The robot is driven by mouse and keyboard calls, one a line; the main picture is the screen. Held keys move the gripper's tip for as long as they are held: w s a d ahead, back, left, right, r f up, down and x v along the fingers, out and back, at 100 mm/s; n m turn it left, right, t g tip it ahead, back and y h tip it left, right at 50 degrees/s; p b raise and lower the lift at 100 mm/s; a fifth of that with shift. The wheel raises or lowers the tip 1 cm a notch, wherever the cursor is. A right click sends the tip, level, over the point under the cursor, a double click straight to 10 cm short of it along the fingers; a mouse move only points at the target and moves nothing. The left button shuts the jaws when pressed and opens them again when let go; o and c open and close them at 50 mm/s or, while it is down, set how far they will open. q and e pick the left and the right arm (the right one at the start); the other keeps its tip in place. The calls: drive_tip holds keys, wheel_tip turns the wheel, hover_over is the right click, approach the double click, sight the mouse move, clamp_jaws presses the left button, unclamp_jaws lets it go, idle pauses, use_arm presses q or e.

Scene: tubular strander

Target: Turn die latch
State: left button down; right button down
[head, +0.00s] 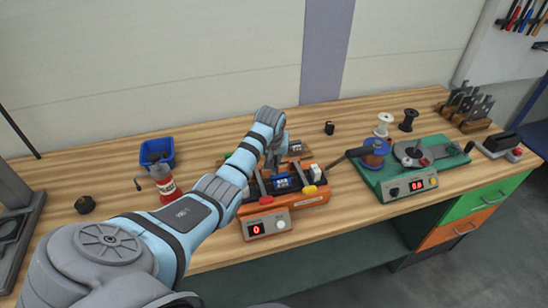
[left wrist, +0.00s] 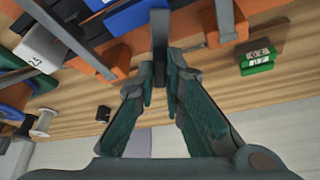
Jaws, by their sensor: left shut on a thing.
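My left gripper (head: 274,160) reaches down over the machine's back middle. In the left wrist view my left gripper (left wrist: 161,72) is shut on a narrow dark grey bar, which looks like the die latch (left wrist: 160,38). The bar stands between the fingertips beside the blue block (left wrist: 132,16). The latch is mostly hidden by the gripper in the head view, and its angle is hard to tell. My right gripper is not in view.
A green machine (head: 372,178) with a blue and copper spool (head: 374,152) stands to the right. A red bottle-like tool (head: 164,186) and a blue bin (head: 157,151) stand to the left. Spools (head: 384,123) stand behind. The bench front left of the green machine is clear.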

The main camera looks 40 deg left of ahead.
use_arm(q)
drive_tip(key=n, duration=0.1)
drive_tip(key=n+y, duration=0.1)
drive_tip(key=n, duration=0.1)
drive_tip(key=n+g, duration=0.1)
drive_tip(key=n, duration=0.1)
drive_tip(key=shift+w+r+y, duration=0.1)
drive_tip(key=shift+w+y, duration=0.15)
drive_tip(key=shift+y, duration=0.05)
idle(0.4)
drive_tip(key=c, duration=1.7)
unclamp_jaws()
drive_tip(key=shift+a, duration=0.1)
drive_tip(key=shift+f, duration=0.2)
drive_tip(key=v, duration=1.2)
drive_tip(key=shift+w+r, duration=0.15)
drive_tip(key=shift+w, duration=0.1)
drive_tip(key=shift+a, duration=0.1)
drive_tip(key=shift+g, duration=0.3)
